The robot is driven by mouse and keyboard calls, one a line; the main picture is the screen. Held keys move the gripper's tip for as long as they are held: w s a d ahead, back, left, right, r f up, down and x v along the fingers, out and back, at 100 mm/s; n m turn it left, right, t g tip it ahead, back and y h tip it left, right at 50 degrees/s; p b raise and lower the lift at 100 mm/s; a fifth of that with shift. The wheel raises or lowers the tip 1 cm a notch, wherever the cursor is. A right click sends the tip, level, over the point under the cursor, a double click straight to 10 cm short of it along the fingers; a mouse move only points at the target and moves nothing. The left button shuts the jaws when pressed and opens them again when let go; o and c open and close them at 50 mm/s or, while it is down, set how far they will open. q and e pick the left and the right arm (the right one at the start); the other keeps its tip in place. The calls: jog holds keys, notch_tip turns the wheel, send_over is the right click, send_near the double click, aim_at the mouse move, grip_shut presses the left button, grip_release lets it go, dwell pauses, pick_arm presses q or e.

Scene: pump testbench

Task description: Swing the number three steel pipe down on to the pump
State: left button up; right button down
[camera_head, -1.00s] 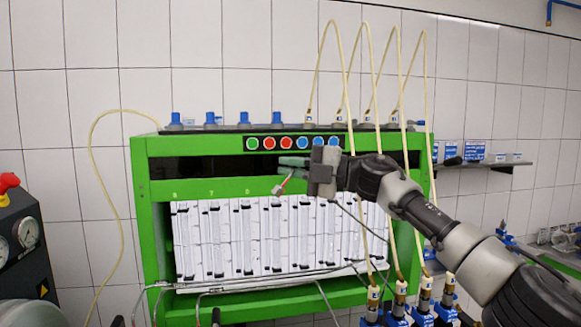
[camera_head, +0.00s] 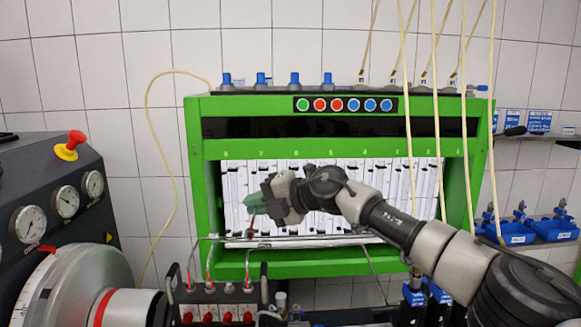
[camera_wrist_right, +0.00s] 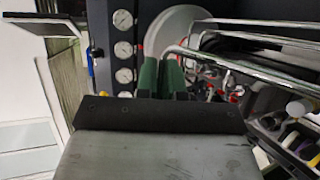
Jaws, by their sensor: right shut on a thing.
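My right gripper (camera_head: 252,202) has green fingertips and is in front of the white tube panel of the green bench. It is shut on a thin steel pipe end (camera_head: 252,221) with a reddish tip just below the fingers. The gripper mostly hides the pipe. In the right wrist view the green fingers (camera_wrist_right: 162,76) are close together, beside bent steel pipes (camera_wrist_right: 250,62). The pump (camera_head: 217,300), a dark block with red fittings, stands below and left of the gripper. Other steel pipes (camera_head: 208,265) come down to its top. My left gripper is not in view.
The green bench (camera_head: 203,160) stands behind my right arm, with coloured buttons (camera_head: 345,105) on top. A dark gauge panel (camera_head: 60,190) with a red knob (camera_head: 71,146) is at the left. Blue bins (camera_head: 535,231) are at the right.

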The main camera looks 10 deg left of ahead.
jog(key=a+f+b, duration=0.1)
jog(key=a+f, duration=0.3)
jog(key=f, duration=0.4)
jog(key=shift+s+a+b, duration=0.35)
jog(key=shift+s+b, duration=0.05)
jog(key=shift+s, duration=0.05)
jog(key=c, duration=1.3)
grip_release()
jog(key=shift+d, duration=0.15)
jog(key=b+v, duration=0.4)
jog(key=v, duration=0.6)
jog(key=shift+s+d+r, duration=0.1)
jog(key=shift+d+r, duration=0.1)
jog(key=shift+r, duration=0.05)
jog(key=shift+h, duration=0.3)
